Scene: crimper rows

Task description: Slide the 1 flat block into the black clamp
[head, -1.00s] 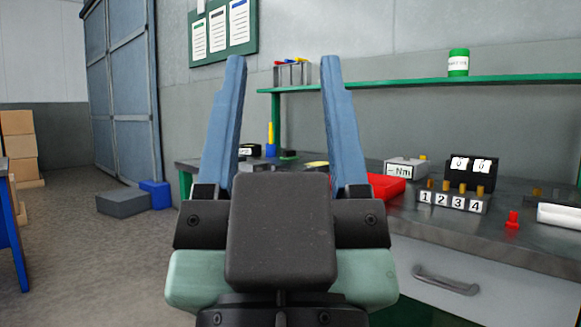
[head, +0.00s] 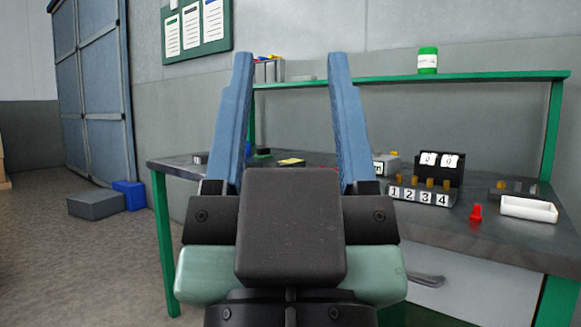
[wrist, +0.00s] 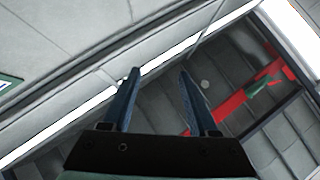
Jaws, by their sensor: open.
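My gripper (head: 290,56) is open and empty, its two blue fingers pointing up in front of the bench. In the wrist view my gripper (wrist: 160,72) also shows apart fingers with nothing between them. A rack marked 1 2 3 4 (head: 420,195) stands on the bench to the right, with brown tops sticking up behind its labels. The brown top at label 1 (head: 395,180) is partly seen; I cannot tell whether it is the flat block. A low dark device (head: 512,190) sits further right; I cannot tell whether it is the black clamp.
The grey bench (head: 370,228) has a green shelf (head: 450,77) above it. A black counter (head: 441,167), a red peg-like thing (head: 476,212) and a white tray (head: 528,209) stand on the bench. Grey and blue boxes (head: 97,205) lie on the floor at left.

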